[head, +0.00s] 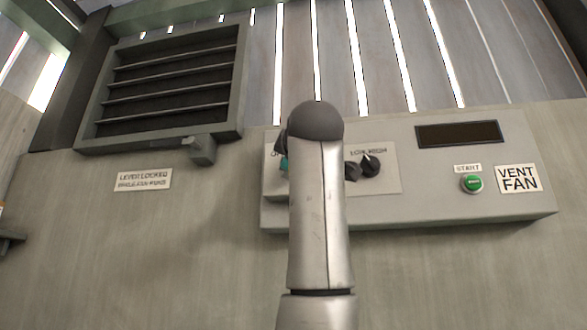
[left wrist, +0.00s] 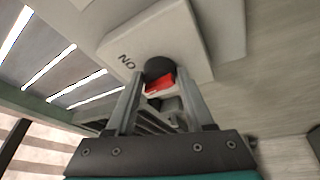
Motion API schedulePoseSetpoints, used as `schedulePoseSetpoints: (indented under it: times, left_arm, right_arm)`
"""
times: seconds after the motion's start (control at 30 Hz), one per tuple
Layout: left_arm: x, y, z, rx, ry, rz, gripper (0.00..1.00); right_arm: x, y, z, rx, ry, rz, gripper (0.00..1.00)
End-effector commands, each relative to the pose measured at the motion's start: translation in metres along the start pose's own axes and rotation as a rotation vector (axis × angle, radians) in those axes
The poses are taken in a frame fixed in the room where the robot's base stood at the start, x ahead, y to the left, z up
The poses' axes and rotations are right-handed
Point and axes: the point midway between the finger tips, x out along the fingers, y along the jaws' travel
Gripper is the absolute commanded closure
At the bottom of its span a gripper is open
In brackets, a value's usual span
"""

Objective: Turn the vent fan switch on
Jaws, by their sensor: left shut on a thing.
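The vent fan panel (head: 440,207) is a pale grey box on the wall in the head view, with a "VENT FAN" label (head: 518,179) at its right. My arm covers the left part of its control plate, and only a bit of my left gripper shows beside it. In the left wrist view, the fingers of my left gripper (left wrist: 161,88) are closed on either side of a black round switch knob (left wrist: 158,67) with a red part below it. Letters reading "NO" in the picture, perhaps "ON" upside down, stand beside the knob. My right gripper is not in view.
A black dial (head: 370,166) sits right of my arm, under a "LOW HIGH" label. A green start button (head: 472,184) and a dark display (head: 459,134) are further right. A louvred vent (head: 170,82) with a lever (head: 199,150) is at the upper left.

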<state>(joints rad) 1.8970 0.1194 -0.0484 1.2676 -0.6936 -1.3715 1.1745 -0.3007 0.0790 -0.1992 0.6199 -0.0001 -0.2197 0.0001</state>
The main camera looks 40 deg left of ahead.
Motion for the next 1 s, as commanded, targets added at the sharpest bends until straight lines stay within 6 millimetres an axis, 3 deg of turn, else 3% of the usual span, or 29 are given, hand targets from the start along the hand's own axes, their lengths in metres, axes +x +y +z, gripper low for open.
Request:
schedulePoseSetpoints:
  times: [0.5,1.0]
  left_arm:
    - [0.001,-0.008,-0.002,0.451,-0.037,0.180,1.00]
    - [0.002,-0.009,-0.005,0.792,-0.064,0.314,1.00]
  right_arm:
    - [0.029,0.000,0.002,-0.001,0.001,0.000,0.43]
    - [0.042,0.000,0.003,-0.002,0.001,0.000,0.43]
